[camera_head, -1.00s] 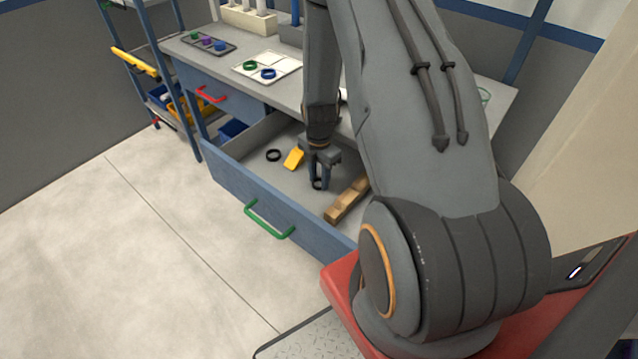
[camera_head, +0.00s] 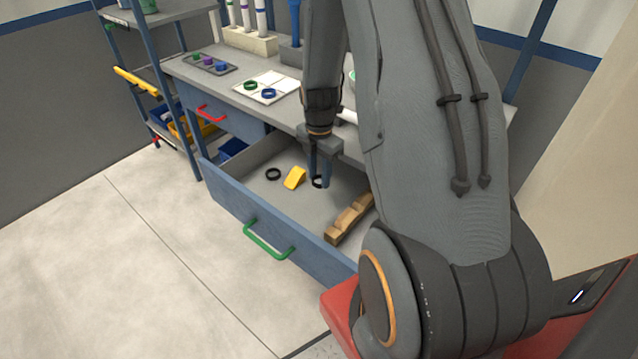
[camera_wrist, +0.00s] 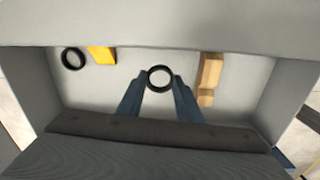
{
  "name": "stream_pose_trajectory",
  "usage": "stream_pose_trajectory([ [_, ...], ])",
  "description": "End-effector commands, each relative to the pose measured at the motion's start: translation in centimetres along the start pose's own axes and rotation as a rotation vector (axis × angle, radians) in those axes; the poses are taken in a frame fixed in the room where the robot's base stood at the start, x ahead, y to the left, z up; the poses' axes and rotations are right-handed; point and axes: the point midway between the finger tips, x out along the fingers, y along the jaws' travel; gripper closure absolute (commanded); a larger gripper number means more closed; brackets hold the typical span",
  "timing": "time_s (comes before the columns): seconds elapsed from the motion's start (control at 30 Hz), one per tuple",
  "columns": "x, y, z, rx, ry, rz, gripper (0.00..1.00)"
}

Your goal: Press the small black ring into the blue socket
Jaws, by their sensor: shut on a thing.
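My gripper (camera_head: 319,177) is shut on a small black ring (camera_wrist: 160,68) and holds it between its fingertips, over the open drawer. The ring appears slightly above the drawer floor. A second black ring (camera_head: 273,179) lies flat on the drawer floor to the left; it also shows in the wrist view (camera_wrist: 62,60). A dark tray (camera_head: 231,71) on the bench top holds green, purple and blue round pieces. The blue piece (camera_head: 221,66), at its right end, looks like the blue socket. It is far from my gripper, and its opening is too small to make out.
The drawer (camera_head: 228,207) also holds a yellow wedge (camera_head: 294,178) and a notched wooden block (camera_head: 350,217). A white tray (camera_head: 284,85) with a green ring (camera_head: 250,85) and a blue ring (camera_head: 268,93) sits on the bench. Racked tubes (camera_head: 245,40) stand behind.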

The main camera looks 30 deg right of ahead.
Motion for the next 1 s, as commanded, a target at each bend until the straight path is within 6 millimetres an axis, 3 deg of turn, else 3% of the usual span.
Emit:
stream_pose_trajectory([
  [0.8,-8.9,0.0,0.0,0.0,-0.001,0.001,0.88],
  [1.0,-9.5,0.0,0.0,0.0,0.0,0.0,0.88],
])
